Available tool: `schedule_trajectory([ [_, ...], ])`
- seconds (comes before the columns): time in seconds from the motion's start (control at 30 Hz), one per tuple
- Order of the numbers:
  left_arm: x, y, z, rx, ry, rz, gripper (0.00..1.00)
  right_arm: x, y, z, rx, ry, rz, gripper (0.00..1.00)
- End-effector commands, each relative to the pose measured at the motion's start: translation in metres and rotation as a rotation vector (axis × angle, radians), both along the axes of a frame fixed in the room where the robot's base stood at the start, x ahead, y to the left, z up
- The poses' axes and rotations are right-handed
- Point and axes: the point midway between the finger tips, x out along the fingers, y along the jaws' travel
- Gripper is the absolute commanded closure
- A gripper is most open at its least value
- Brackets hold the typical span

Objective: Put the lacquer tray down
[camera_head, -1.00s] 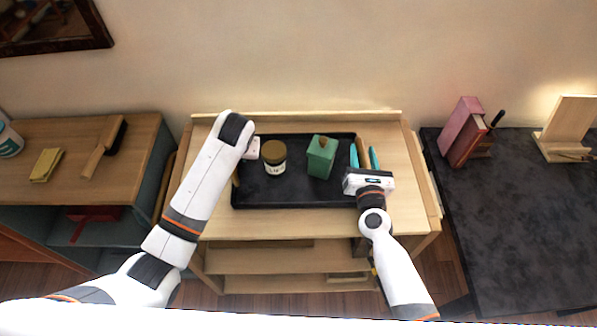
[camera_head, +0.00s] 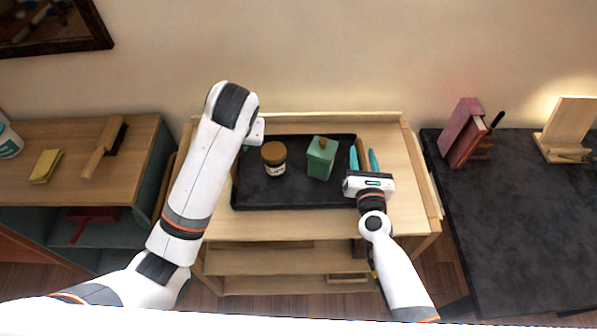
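The black lacquer tray (camera_head: 290,200) lies flat on the light wooden cart top. A brown-lidded jar (camera_head: 274,158) and a green box with a brown knob (camera_head: 322,158) stand on it. My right gripper (camera_head: 364,159) is at the tray's right end, its two teal fingers apart on either side of the wooden handle there, with a gap showing. My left arm crosses the tray's left end and hides part of it. Only a white piece of my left gripper (camera_head: 257,132) shows beside the arm, above the tray's back left corner; its fingers are hidden.
The cart top (camera_head: 300,225) has bare wood in front of the tray and at its right. A left cabinet holds a brush (camera_head: 104,148) and a yellow block (camera_head: 46,165). A dark table (camera_head: 520,220) at right holds red books (camera_head: 466,135) and a wooden stand (camera_head: 568,130).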

Motion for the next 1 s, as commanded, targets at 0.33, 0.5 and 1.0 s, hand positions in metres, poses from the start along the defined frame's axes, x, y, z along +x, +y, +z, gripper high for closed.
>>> schedule_trajectory([
  [0.33,0.000,0.000,0.001,0.000,0.000,0.000,0.64,-0.063,-0.005,-0.001,-0.001,0.004,0.001,0.62],
  [0.5,0.000,0.000,0.001,0.001,0.000,0.000,0.64,-0.095,-0.007,-0.001,-0.001,0.003,0.002,0.62],
  [1.0,0.000,0.000,0.001,0.001,0.000,0.000,0.64,-0.117,-0.009,0.000,0.000,0.000,0.000,0.62],
])
